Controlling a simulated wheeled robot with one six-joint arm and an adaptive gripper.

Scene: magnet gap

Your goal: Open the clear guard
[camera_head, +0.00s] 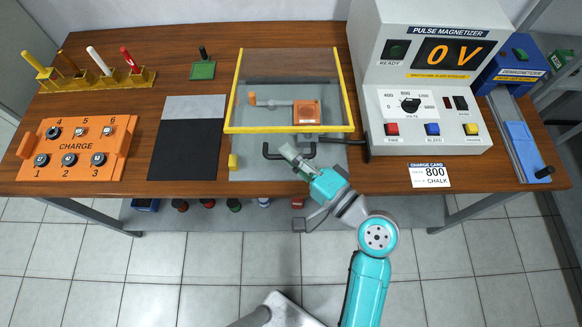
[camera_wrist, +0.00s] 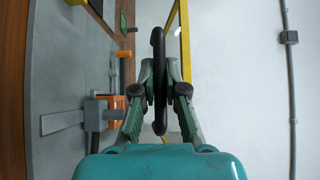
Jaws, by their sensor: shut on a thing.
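The clear guard (camera_head: 229,97) has a yellow frame and covers a grey plate on the bench. Its black handle (camera_head: 268,153) is at the guard's front edge. My gripper (camera_head: 290,151) reaches in from the front, and in the wrist view its fingers are closed around the dark handle bar (camera_wrist: 159,60). Yellow frame edges (camera_wrist: 184,45) show just beyond the bar. Through the clear panel I see an orange block (camera_head: 306,112) and a grey rod with an orange end (camera_head: 270,101).
The magnetizer (camera_head: 430,90), reading 0 V, stands right of the guard. A dark mat (camera_head: 185,150) and an orange CHARGE tray (camera_head: 75,150) lie left. A small yellow block (camera_head: 233,161) is near the guard's front left corner. A card (camera_head: 429,175) lies at front right.

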